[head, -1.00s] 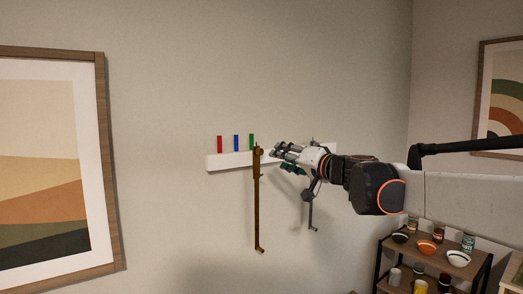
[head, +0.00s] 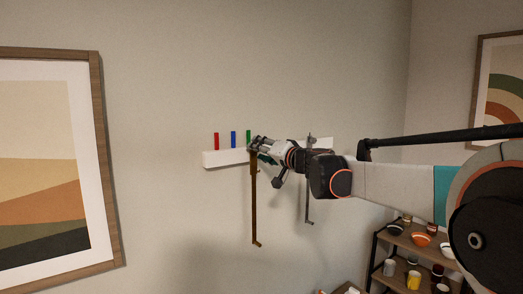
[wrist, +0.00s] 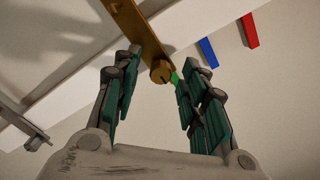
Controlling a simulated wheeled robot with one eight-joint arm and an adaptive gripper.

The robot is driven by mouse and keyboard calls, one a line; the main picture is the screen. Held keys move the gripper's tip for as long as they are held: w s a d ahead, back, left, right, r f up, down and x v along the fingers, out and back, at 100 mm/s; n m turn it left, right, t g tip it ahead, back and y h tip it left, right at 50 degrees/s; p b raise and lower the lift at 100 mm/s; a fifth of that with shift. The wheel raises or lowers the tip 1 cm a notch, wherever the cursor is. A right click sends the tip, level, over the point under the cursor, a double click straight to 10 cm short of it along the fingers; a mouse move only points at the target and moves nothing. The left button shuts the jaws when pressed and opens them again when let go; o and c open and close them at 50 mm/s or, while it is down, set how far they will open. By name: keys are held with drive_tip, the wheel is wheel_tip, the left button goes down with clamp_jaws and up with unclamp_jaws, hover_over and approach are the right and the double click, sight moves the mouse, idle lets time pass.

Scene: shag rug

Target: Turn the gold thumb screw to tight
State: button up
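The gold thumb screw (wrist: 162,71) is a small slotted round head on the gold clamp. It shows between my fingers in the wrist view. In the head view my gripper hides it. The gold clamp's bar (head: 254,210) hangs down the wall from the white ledge (head: 222,158). Its upper end also shows in the wrist view (wrist: 137,25). My gripper (head: 258,148) is at the top of the gold clamp. In the wrist view my gripper (wrist: 163,60) is open, with a finger on either side of the screw and visible gaps; I see no contact.
A grey clamp (head: 308,205) hangs to the right, behind my arm. Red (head: 216,141), blue (head: 234,139) and green (head: 249,136) tabs stand along the ledge. A shelf with bowls and jars (head: 390,245) is at lower right.

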clamp_jaws()
drive_tip(key=shift+m, duration=0.3)
drive_tip(key=shift+f+m+b, duration=0.15)
drive_tip(key=shift+m+b, duration=2.65)
drive_tip(key=shift+m, duration=5.7)
